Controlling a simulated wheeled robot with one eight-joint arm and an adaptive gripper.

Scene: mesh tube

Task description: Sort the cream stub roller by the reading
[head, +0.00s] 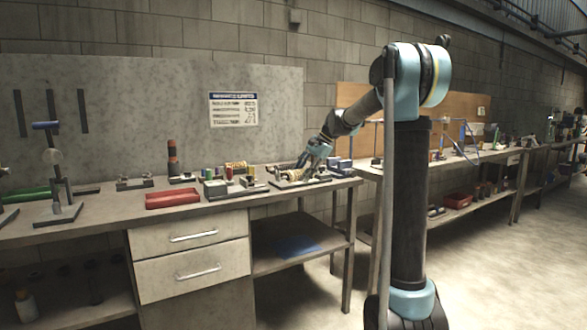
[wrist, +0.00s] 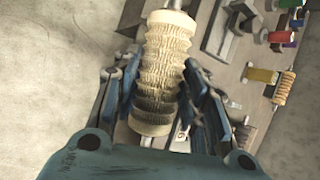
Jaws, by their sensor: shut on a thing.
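The cream stub roller (wrist: 165,72) is a pale ribbed cylinder, darker toward its near end, in the middle of the wrist view. My gripper (wrist: 160,85) has its blue-grey fingers on both sides of the roller and is shut on it. In the head view my gripper (head: 308,162) is low over the right end of the workbench, at a dark flat fixture (head: 300,183). The roller is small and partly hidden there. I cannot tell whether it still touches the fixture. No reading is legible.
A printed chart (head: 234,109) hangs on the grey back panel. A red tray (head: 172,198) lies on the bench (head: 105,213) left of a grey box (head: 215,188) with coloured pieces. A tan ribbed roller (head: 236,166) lies behind them. A dark-red upright cylinder (head: 172,158) stands behind the tray.

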